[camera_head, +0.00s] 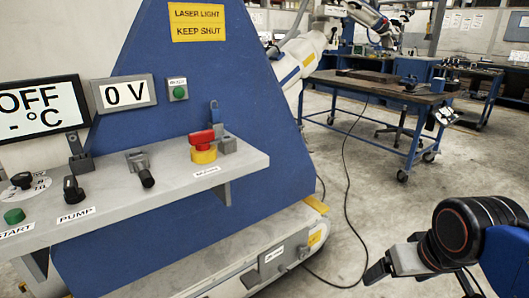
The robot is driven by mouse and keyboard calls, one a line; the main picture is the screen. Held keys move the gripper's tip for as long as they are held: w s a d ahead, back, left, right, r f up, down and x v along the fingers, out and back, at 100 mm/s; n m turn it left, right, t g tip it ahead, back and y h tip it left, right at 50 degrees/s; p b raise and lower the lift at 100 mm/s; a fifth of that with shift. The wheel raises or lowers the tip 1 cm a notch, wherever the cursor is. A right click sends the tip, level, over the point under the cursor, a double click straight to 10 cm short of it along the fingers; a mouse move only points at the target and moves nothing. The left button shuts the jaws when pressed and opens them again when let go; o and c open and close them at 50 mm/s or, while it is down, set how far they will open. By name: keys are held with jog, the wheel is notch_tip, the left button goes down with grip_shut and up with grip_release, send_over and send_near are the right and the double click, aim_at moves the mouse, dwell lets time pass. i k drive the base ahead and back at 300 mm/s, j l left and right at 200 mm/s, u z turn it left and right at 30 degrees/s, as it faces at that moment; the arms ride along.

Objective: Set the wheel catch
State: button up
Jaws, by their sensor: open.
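My gripper (394,262) is at the lower right, open and empty, in front of the concrete floor. Its grey fingers reach left from my dark, round wrist. A small white label (272,254), too small to read, is on the low white base of the blue-sided machine, left of my gripper. Small dark fittings (282,268) sit just below this label. I cannot tell whether they are the wheel catch or how they are set. My gripper is apart from the base and touches nothing that I can see.
A grey shelf (120,205) juts from the machine, with a red knob (202,138) on a yellow base, a black lever (146,178) and a PUMP knob (73,188). A black cable (346,190) lies on the floor. A blue workbench (385,92) stands behind.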

aim_at(286, 271)
jog(key=l+u, duration=0.35)
jog(key=l, duration=0.15)
jog(key=l+u, duration=0.35)
jog(key=l, duration=0.2)
jog(key=i+l, duration=0.15)
jog(key=i, duration=0.2)
jog(key=i+l, duration=0.2)
jog(key=i, duration=0.1)
